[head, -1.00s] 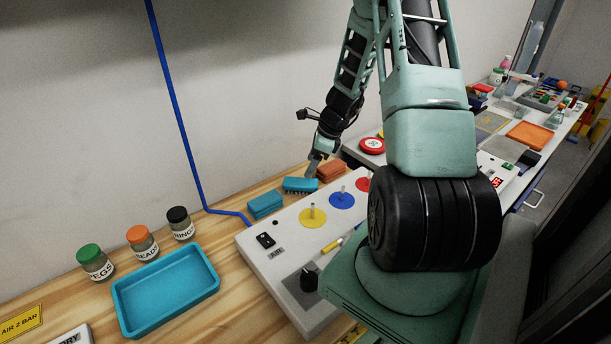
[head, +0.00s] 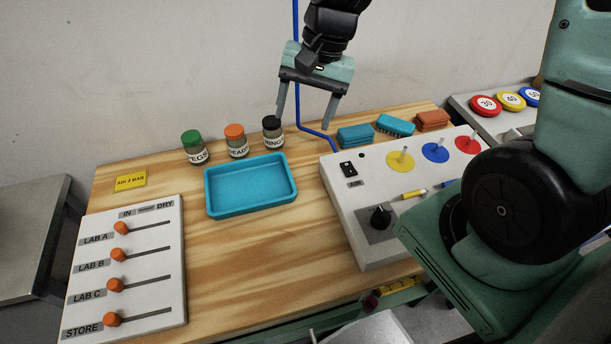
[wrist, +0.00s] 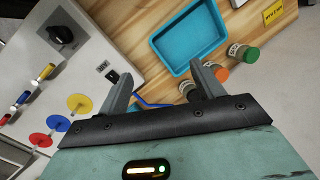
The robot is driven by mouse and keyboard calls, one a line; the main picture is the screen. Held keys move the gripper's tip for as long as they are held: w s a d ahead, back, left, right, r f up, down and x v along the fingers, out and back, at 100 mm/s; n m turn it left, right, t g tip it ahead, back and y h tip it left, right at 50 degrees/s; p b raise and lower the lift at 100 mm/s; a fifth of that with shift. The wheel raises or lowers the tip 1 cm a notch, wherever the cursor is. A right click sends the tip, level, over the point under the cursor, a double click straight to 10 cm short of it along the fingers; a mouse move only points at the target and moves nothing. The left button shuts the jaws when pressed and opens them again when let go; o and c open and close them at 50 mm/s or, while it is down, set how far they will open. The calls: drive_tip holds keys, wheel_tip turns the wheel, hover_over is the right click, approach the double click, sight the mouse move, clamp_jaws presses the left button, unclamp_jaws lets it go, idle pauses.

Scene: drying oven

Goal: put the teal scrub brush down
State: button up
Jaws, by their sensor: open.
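The teal scrub brush (head: 395,125) lies at the back of the wooden bench, behind the white control box, between a teal block (head: 356,136) and an orange-brown block (head: 432,120). Its bristles show along its front side. My gripper (head: 303,120) is open and empty, raised to the left of the brush, near the wall and the black-lidded jar in the head view. My gripper's spread fingers also show in the wrist view (wrist: 161,82), with nothing between them. The brush is not seen in the wrist view.
A blue tray (head: 250,212) sits mid-bench, with jars with green (head: 195,148), orange (head: 236,142) and black (head: 273,133) lids behind it. The control box (head: 350,215) carries upright pegs on coloured discs. A slider panel (head: 130,265) lies at left. Bare wood surrounds the tray.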

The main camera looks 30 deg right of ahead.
drive_tip(key=s+a+r+n+h, duration=0.1)
drive_tip(key=s+a+n, duration=0.3)
drive_tip(key=s+n, duration=0.3)
drive_tip(key=s+a+r+n+h, duration=0.1)
drive_tip(key=s+a+r+n, duration=0.1)
drive_tip(key=s+a+n, duration=0.3)
drive_tip(key=s+n, duration=0.3)
drive_tip(key=s, duration=0.1)
drive_tip(key=shift+s+a+r+h, duration=0.2)
drive_tip(key=shift+h, duration=0.1)
drive_tip(key=shift+f+b, duration=0.35)
drive_tip(key=shift+o, duration=0.4)
